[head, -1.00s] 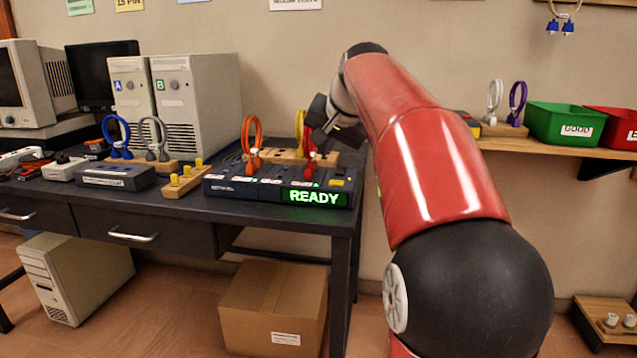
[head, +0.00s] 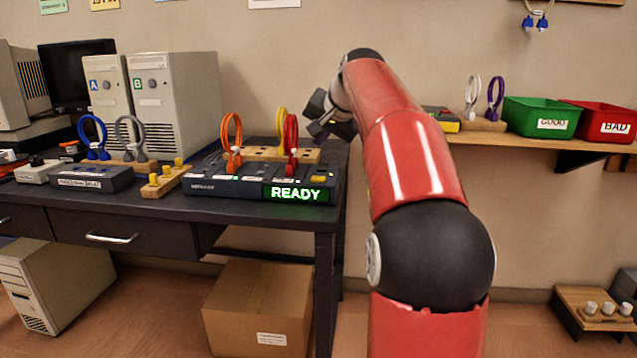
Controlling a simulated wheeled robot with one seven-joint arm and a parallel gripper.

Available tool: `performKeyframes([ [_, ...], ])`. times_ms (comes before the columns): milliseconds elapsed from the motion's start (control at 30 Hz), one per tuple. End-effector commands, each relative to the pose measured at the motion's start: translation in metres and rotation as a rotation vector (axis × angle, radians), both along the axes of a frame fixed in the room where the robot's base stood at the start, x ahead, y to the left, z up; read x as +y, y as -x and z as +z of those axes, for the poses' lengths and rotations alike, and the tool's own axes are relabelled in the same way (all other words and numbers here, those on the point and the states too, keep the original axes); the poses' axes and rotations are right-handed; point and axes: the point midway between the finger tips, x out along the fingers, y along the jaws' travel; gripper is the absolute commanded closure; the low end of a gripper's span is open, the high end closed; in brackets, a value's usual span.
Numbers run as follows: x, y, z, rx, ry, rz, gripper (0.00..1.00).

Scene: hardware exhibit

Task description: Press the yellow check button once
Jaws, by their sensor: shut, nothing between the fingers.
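The tester (head: 225,190) is a dark box at the right end of the workbench, with a green lit "READY" display (head: 296,194) on its front. The yellow check button (head: 318,179) is on its top at the right, just above the display. An orange cable (head: 232,140) and a red cable (head: 291,140) stand in loops on the tester. My gripper (head: 318,122) is above and behind the tester's right side, apart from the button. It is dark, small and partly turned away; its fingers are shut with nothing seen between them.
A wooden block with a yellow cable (head: 281,128) stands behind the tester. A peg block (head: 167,178) and a grey box (head: 92,178) are to its left. A shelf (head: 540,147) at right holds green (head: 541,117) and red (head: 600,121) bins. A cardboard box (head: 257,310) is under the bench.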

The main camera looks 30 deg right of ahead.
Motion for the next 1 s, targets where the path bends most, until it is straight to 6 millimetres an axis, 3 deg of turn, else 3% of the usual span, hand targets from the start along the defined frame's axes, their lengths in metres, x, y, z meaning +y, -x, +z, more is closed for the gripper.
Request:
performKeyframes([
  [33,0.000,0.000,-0.019,0.001,0.000,0.001,1.00],
  [100,0.000,0.000,-0.029,0.001,0.000,0.001,1.00],
  [400,0.000,0.000,-0.056,0.002,0.000,0.001,1.00],
  [1000,0.000,0.000,-0.060,0.002,0.000,0.001,1.00],
])
